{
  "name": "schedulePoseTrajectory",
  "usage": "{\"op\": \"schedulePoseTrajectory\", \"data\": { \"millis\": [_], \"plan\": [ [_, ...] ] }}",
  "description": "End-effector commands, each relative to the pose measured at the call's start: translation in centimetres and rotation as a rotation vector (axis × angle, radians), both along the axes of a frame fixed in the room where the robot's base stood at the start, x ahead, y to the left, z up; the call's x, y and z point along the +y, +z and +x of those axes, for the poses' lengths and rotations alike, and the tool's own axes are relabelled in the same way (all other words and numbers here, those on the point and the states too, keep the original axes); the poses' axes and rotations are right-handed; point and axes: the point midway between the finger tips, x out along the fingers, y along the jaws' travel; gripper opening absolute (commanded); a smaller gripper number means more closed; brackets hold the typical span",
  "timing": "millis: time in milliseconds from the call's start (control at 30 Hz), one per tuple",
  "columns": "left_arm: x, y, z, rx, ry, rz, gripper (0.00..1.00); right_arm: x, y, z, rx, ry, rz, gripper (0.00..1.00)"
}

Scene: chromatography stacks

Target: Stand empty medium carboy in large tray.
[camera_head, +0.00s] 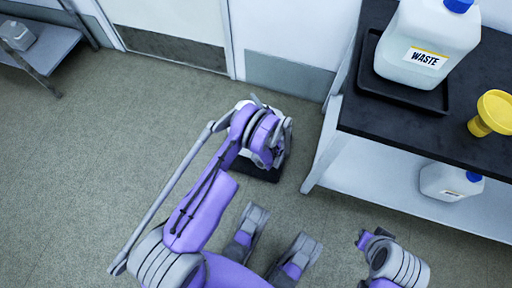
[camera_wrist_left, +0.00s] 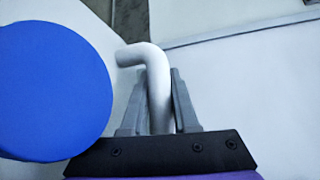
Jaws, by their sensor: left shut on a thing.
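My left gripper (camera_wrist_left: 158,80) is shut on a white bent handle (camera_wrist_left: 156,88) in the left wrist view. A large blue cap (camera_wrist_left: 50,95) fills the left of that view beside the handle, so I take it to be a carboy. In the head view my left arm reaches over the floor, and the held carboy cannot be made out clearly. A black tray (camera_head: 368,78) lies on the dark bench top; I cannot tell whether it is the large one. A carboy labelled WASTE (camera_head: 408,62), with a blue cap, stands in it. My right gripper is not clearly visible.
A yellow funnel (camera_head: 492,112) stands on the bench top (camera_head: 440,140). A smaller labelled carboy (camera_head: 447,184) sits on the white lower shelf (camera_head: 380,185). A grey shelf with a container (camera_head: 17,35) is at far left. The floor (camera_head: 110,130) left of my arm is clear.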

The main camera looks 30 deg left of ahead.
Motion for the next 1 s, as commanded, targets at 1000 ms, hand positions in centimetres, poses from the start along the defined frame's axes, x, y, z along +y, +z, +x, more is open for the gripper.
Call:
{"op": "schedulePoseTrajectory", "data": {
  "millis": [1000],
  "plan": [
    [0.1, -9.8, 0.0, -0.001, 0.001, 0.002, 0.0, 0.0, -2.0, 0.4, 0.0, 0.0, 0.0, 0.0]
  ]
}}
